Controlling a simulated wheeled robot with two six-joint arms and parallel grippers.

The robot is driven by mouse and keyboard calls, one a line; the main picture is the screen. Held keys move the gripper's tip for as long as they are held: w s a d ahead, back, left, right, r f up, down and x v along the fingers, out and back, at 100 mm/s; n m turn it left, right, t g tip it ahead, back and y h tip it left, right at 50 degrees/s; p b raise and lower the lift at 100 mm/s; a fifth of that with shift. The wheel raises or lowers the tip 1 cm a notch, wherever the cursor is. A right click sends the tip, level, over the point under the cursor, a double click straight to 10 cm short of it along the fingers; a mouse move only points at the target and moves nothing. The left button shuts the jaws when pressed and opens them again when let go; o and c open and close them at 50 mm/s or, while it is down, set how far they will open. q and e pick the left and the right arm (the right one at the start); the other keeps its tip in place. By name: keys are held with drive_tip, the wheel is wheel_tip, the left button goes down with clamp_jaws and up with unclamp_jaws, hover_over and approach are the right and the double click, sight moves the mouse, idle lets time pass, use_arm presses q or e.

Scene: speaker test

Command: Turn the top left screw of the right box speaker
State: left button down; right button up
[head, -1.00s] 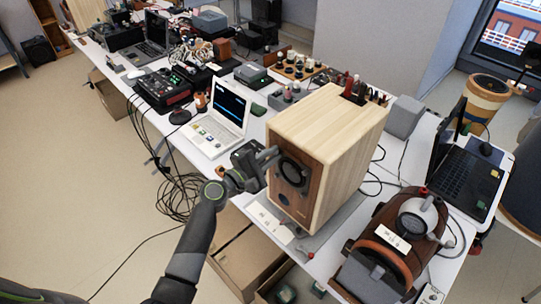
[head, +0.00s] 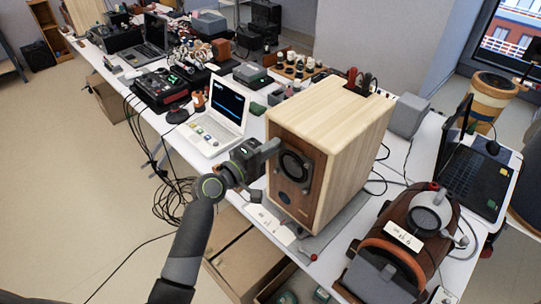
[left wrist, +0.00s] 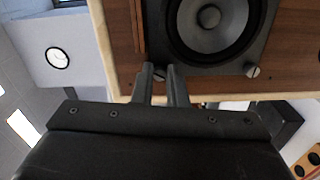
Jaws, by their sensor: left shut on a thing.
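The right box speaker (head: 345,135), pale wood with a brown front, stands on the table in the middle of the head view. Its round dark driver (head: 292,166) sits in a square dark plate. My left gripper (head: 275,148) is at the upper left corner of that plate. In the left wrist view its two fingers (left wrist: 166,78) are close together at a plate corner, shut on the top left screw, which they hide. Another slotted screw (left wrist: 252,70) shows at the neighbouring corner, beside the driver cone (left wrist: 212,20). My right gripper is not in view.
A white laptop (head: 222,115) is open left of the speaker. A brown and grey machine (head: 400,245) stands close at its right. A grey box (head: 407,115) is behind. Cables hang off the table's left edge; cardboard boxes (head: 240,262) sit below.

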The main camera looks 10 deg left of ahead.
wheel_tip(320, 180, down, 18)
drive_tip(key=b, duration=1.7)
use_arm(q)
drive_tip(key=shift+f+m+b, duration=0.15)
drive_tip(key=shift+m+b, duration=4.4)
drive_tip(key=shift+m, duration=10.75)
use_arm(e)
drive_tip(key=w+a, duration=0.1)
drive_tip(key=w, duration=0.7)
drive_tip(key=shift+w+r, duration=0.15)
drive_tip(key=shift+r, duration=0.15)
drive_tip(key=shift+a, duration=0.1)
use_arm(q)
drive_tip(key=c, duration=1.5)
unclamp_jaws()
